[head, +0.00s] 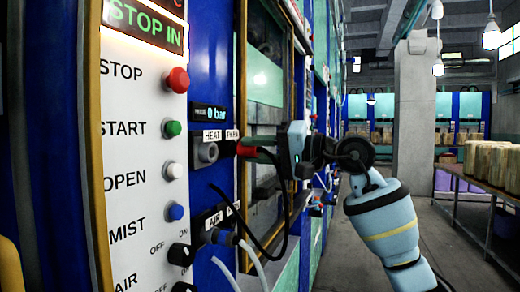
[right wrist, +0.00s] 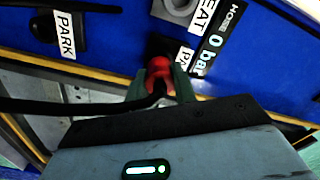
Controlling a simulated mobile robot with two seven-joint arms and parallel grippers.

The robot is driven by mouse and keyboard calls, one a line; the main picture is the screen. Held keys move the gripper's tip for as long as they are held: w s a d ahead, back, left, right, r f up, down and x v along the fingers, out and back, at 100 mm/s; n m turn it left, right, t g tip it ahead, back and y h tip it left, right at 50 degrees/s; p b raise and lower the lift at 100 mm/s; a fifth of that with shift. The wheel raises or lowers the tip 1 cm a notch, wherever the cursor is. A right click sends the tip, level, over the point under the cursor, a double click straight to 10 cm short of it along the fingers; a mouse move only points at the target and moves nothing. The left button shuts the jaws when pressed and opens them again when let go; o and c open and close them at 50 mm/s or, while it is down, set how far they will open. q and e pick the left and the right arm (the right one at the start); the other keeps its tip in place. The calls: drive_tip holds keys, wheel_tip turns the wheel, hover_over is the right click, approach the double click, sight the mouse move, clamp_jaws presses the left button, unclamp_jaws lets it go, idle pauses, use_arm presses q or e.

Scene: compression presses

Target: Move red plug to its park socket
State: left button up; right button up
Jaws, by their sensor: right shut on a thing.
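The red plug (head: 246,151) is at the end of a black cable, on the blue panel under the PARK label (head: 232,134). My right gripper (head: 262,151) is shut on it. In the right wrist view the red plug (right wrist: 158,72) sits between the fingers (right wrist: 160,88), with its nose at the dark park socket (right wrist: 155,46). I cannot tell how deep it sits. The grey HEAT socket (head: 207,152) beside it is empty, and it also shows in the right wrist view (right wrist: 178,8). My left gripper is not in view.
The white button panel (head: 140,150) stands at the left. The black cable (head: 282,225) loops below my gripper. A table with drums (head: 490,165) and a concrete pillar (head: 414,120) are at the right.

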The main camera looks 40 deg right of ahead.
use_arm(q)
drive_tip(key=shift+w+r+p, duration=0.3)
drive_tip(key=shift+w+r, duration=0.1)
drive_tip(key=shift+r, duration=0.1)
use_arm(e)
drive_tip(key=shift+x, duration=0.8)
drive_tip(key=o, duration=1.1)
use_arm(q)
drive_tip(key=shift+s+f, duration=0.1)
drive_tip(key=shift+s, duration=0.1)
use_arm(e)
drive_tip(key=shift+s+d+f, duration=0.1)
drive_tip(key=shift+s+d, duration=0.1)
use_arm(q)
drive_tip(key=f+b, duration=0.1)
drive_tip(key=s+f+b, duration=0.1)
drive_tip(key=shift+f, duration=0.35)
use_arm(e)
drive_tip(key=v, duration=0.7)
drive_tip(key=shift+s, duration=0.15)
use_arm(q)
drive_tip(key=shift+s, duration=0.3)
